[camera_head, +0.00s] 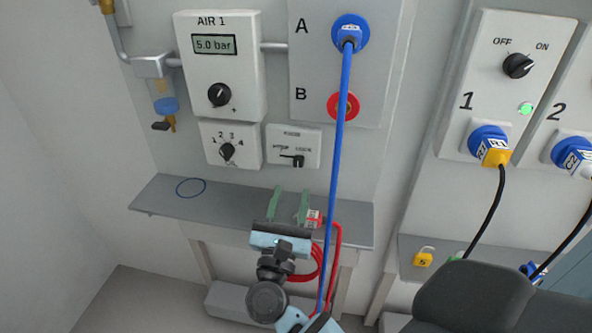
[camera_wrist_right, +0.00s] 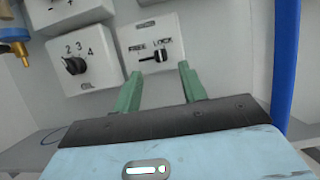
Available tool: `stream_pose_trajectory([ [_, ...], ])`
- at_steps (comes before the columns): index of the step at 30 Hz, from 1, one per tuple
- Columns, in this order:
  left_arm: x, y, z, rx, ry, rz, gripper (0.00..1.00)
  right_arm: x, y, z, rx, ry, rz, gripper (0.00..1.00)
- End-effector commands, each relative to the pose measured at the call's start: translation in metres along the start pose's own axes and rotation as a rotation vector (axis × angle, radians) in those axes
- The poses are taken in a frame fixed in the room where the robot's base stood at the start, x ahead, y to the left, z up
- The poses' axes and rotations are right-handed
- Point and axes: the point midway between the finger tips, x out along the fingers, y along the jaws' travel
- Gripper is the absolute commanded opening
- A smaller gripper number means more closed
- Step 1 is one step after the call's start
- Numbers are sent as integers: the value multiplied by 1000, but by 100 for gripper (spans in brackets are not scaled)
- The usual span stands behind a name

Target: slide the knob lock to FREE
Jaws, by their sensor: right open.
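The knob lock is a small white panel (camera_head: 294,138) on the wall below the AIR 1 unit, with a short horizontal slot and a black slider (camera_head: 298,160). In the right wrist view the panel (camera_wrist_right: 171,31) reads FREE at left and LOCK at right, and the slider (camera_wrist_right: 162,57) sits at the LOCK end of its slot. My right gripper (camera_head: 290,192) is open and empty, in front of and below the panel. In the right wrist view its green fingertips (camera_wrist_right: 160,74) point up at the panel, apart from the slider. My left gripper is not in view.
A four-position dial (camera_head: 227,151) is just left of the lock. The AIR 1 unit (camera_head: 219,72) reads 5.0 bar. A taut blue hose (camera_head: 335,170) hangs right of the gripper. Red hose (camera_head: 337,245) lies by the gripper; a blue ring (camera_head: 191,187) lies on the grey shelf (camera_head: 150,197).

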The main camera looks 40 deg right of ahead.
Motion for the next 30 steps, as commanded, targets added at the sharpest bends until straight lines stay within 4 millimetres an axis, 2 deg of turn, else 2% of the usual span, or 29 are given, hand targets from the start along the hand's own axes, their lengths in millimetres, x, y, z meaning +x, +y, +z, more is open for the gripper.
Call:
stream_pose_trajectory([
  [15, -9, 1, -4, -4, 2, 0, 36, 66, 0, 1, -5, -3, 1, 42],
  [21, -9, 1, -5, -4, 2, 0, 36, 76, 0, 0, -5, -1, 3, 42],
  [28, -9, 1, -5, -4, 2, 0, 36, 77, 0, 0, -5, -1, 3, 42],
  [30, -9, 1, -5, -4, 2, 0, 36, 77, 0, 0, -5, -1, 2, 35],
])
